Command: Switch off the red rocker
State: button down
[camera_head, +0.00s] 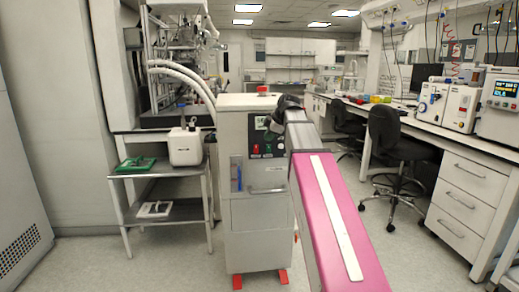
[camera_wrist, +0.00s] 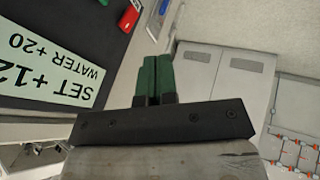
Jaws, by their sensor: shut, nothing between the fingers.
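The red rocker (camera_head: 256,149) sits on the dark control panel of a grey cabinet unit (camera_head: 240,220) in the head view. In the wrist view the red rocker (camera_wrist: 130,16) shows at the top, left of my fingers and apart from them. My gripper (camera_wrist: 153,78) has green fingers that are closed together with nothing between them. They point up in that picture, past the panel's edge. In the head view my wrist is a dark shape in front of the panel's upper right, and the fingertips are hard to make out. Which way the rocker is tipped cannot be told.
A label-like display (camera_wrist: 45,58) reading "SET +12, WATER +20" appears upside down on the panel. A green button (camera_head: 268,147) is beside the rocker. A handle (camera_head: 267,190) crosses the cabinet front. A steel trolley (camera_head: 160,174) stands left; chairs and a bench are right.

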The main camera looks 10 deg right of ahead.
aim_at(258, 149)
jog(key=x, duration=0.4)
jog(key=w+x, duration=0.1)
jog(key=x, duration=0.2)
jog(key=w+r+x, duration=0.1)
jog(key=x, duration=0.3)
jog(key=shift+w+d+f, duration=0.15)
jog(key=shift+w+f, duration=0.1)
jog(key=shift+w, duration=0.1)
jog(key=shift+w+f, duration=0.1)
jog(key=shift+w, duration=0.4)
